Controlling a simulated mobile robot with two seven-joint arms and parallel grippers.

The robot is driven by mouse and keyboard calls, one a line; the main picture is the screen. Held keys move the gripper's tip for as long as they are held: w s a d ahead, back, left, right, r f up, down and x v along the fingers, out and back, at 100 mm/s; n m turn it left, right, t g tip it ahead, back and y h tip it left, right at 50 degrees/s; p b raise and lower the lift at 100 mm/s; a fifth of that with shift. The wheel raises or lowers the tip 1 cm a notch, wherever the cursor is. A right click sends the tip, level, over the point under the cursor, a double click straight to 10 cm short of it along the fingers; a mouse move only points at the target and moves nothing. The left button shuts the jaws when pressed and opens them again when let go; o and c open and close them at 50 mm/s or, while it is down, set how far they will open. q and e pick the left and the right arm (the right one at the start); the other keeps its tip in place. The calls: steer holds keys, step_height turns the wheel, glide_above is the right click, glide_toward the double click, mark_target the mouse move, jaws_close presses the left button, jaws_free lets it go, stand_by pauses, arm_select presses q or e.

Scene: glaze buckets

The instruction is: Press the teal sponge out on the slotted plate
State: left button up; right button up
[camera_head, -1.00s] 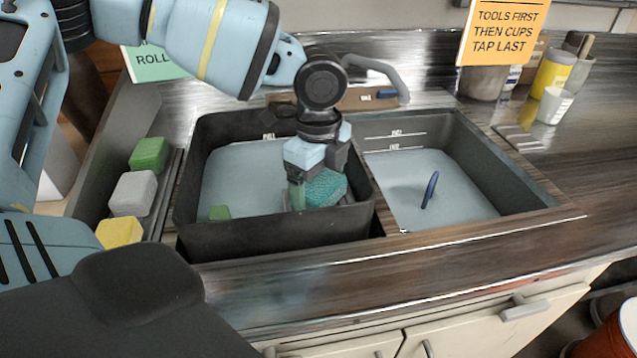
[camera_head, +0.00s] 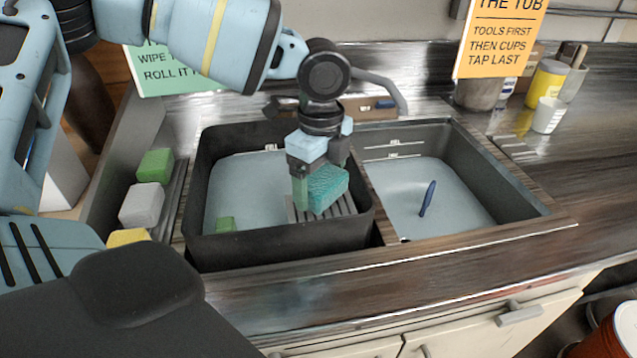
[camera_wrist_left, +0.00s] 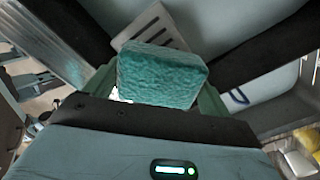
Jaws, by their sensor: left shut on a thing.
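My left gripper (camera_head: 322,184) is shut on the teal sponge (camera_head: 328,188), one green finger on each side. In the left wrist view the sponge (camera_wrist_left: 162,77) sits between the green fingers (camera_wrist_left: 157,92). The slotted plate (camera_head: 349,205) is grey, inside the black tub (camera_head: 285,249) at its right front. The sponge is over the plate and hides part of it. It looks a little above the plate, but I cannot be sure of the gap. The plate's slots (camera_wrist_left: 153,22) show beyond the sponge in the left wrist view. My right gripper is out of view.
Green (camera_head: 155,166), grey (camera_head: 142,205) and yellow (camera_head: 128,237) sponges line the left ledge. The right basin (camera_head: 450,205) holds a blue tool (camera_head: 427,198). Cups stand at the back right.

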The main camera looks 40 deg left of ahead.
arm_select(q)
steer(key=shift+r+p, duration=0.6)
steer(key=shift+r, duration=0.95)
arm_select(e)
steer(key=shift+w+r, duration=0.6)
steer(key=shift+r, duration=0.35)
